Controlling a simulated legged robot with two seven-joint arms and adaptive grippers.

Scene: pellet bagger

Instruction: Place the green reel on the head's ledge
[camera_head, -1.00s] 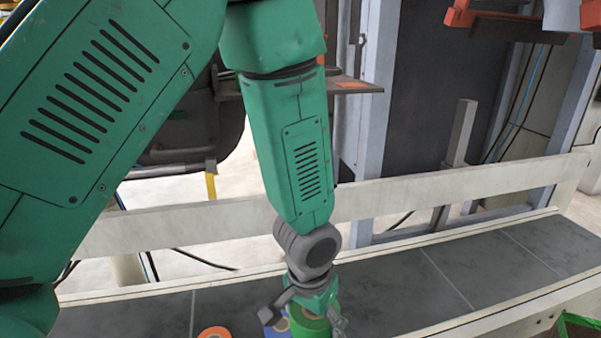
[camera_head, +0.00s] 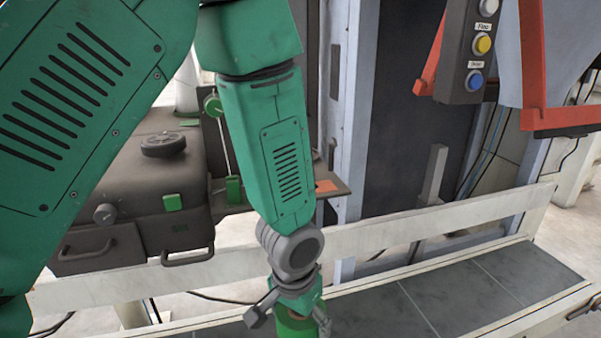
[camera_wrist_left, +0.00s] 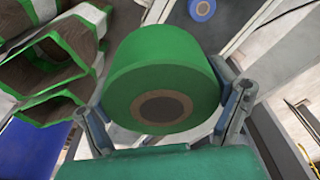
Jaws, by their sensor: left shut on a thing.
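The green reel (camera_head: 294,328) is in my left gripper (camera_head: 292,318) at the bottom of the head view, above the conveyor and partly cut off. In the left wrist view the reel (camera_wrist_left: 165,72) sits between the two fingers, its brown core facing the camera, and the fingers are shut on its sides. A dark machine head (camera_head: 140,195) stands at the left, partly behind my arm. A thin flat plate with an orange patch (camera_head: 328,187), which looks like its ledge, juts out behind my left forearm, higher in the picture than the reel. My right gripper is not in view.
A pale rail (camera_head: 440,222) runs between the conveyor (camera_head: 470,285) and the machine. A button box (camera_head: 470,50) and red brackets (camera_head: 540,70) hang at upper right. The wrist view shows a blue reel (camera_wrist_left: 202,9) and green-edged brown openings (camera_wrist_left: 60,50). The conveyor's right part is clear.

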